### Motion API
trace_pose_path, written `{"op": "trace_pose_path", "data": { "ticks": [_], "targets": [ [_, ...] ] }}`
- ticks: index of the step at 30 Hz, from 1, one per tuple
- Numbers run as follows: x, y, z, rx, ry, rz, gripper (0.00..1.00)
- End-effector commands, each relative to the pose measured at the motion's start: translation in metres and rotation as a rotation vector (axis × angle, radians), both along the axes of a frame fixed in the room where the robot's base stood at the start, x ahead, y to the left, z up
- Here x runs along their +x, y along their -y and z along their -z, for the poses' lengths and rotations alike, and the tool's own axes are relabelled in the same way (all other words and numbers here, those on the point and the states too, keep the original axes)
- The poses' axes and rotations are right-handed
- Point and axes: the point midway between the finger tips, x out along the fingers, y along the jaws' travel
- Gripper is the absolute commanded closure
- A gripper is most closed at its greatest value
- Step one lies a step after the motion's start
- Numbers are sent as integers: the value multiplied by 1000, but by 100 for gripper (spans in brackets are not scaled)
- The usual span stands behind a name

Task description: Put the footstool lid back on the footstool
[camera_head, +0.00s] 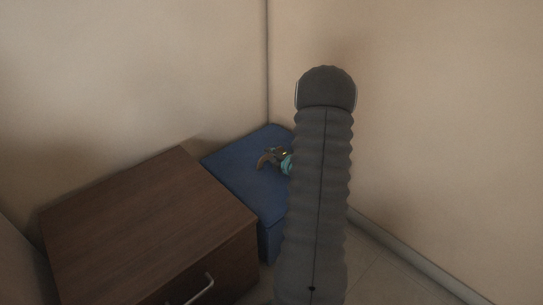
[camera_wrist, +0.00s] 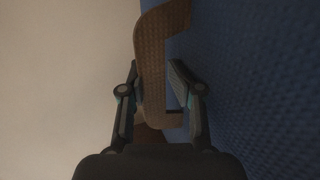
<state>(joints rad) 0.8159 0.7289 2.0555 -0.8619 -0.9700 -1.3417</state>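The footstool lid (camera_head: 235,165) is a blue, flat slab and looks level on top of the blue footstool (camera_head: 270,243) in the corner. I cannot tell whether its edges line up all round, as my arm covers the right side. A brown curved handle (camera_head: 266,157) stands on the lid. In the wrist view, the handle (camera_wrist: 152,50) rises from the blue lid surface (camera_wrist: 260,80). My gripper (camera_wrist: 156,85) has a finger on each side of the handle and looks closed on it. In the head view, my gripper (camera_head: 287,163) is mostly hidden behind my arm.
A brown wooden cabinet (camera_head: 150,220) with a metal handle (camera_head: 200,290) stands close in front and left of the footstool. Beige walls (camera_head: 440,120) meet in the corner behind it. Some bare floor (camera_head: 385,270) shows at the lower right.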

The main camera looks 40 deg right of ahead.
Motion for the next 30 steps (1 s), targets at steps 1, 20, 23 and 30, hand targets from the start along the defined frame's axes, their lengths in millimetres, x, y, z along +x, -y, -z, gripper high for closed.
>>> {"op": "trace_pose_path", "data": {
  "ticks": [1,20,23,30],
  "targets": [
    [-2,-3,7,7,-14,-1,58],
    [-86,-7,-30,0,-3,2,58],
    [-98,-8,-36,0,-1,2,58],
    [-112,-10,-41,0,0,1,58]
  ]
}}
